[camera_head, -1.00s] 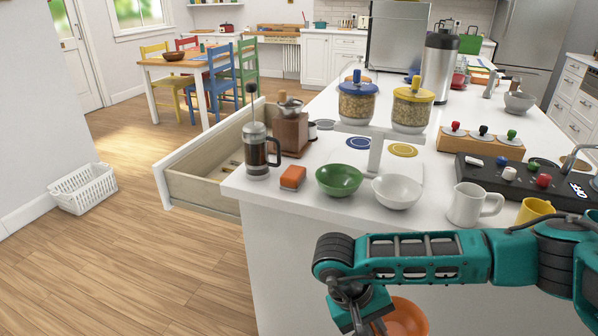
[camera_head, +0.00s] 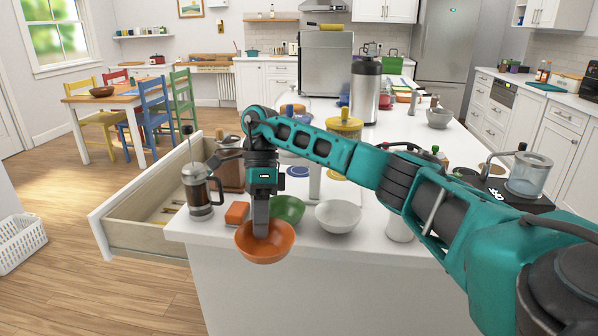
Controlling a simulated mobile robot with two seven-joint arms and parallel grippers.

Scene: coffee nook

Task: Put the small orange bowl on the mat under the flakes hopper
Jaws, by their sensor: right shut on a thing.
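The small orange bowl (camera_head: 264,247) is held by my right gripper (camera_head: 261,228), which comes down from above and is shut on the bowl. The bowl is in front of the counter's near edge, overlapping the front of the green bowl in the picture. On the stand's base lie a blue-ringed mat (camera_head: 297,171) and a yellow mat (camera_head: 337,177), both partly covered. I cannot tell which hopper holds flakes. My left gripper is not in view.
A green bowl (camera_head: 289,209) and a white bowl (camera_head: 338,216) stand before the mats. An orange block (camera_head: 237,213), a French press (camera_head: 199,192) and a wooden grinder (camera_head: 229,172) are to the left. A drawer (camera_head: 140,212) stands open. A white jug (camera_head: 400,228) is right.

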